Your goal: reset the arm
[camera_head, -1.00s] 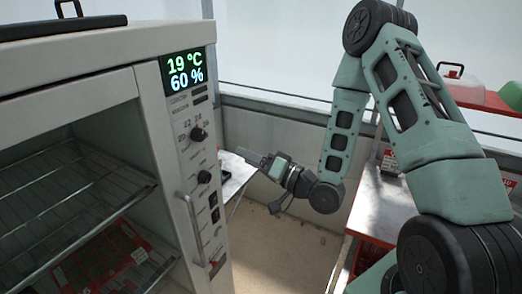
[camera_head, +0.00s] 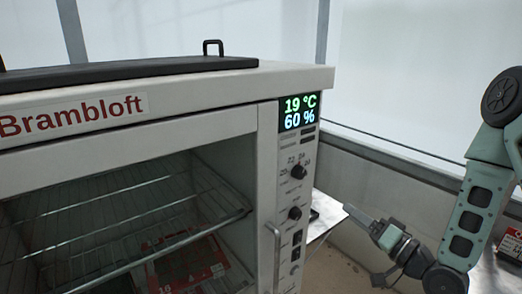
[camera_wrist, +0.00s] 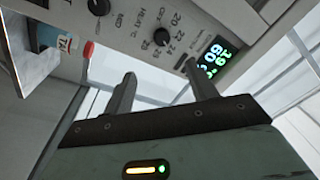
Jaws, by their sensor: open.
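My gripper (camera_head: 362,218) is at the lower right of the head view, right of the cabinet's control panel and apart from it. In the wrist view its two fingers (camera_wrist: 165,95) stand apart with nothing between them, so it is open and empty. My arm is bent, with its upper part at the right edge of the head view. The control panel (camera_wrist: 150,28), with its dial and green display, lies beyond the fingers in the wrist view.
The white Brambloft cabinet (camera_head: 266,150) fills the left of the head view, its wire shelves showing and a red tray (camera_head: 205,262) low inside. A vertical handle (camera_head: 276,258) stands out from its front. A wall is at the right.

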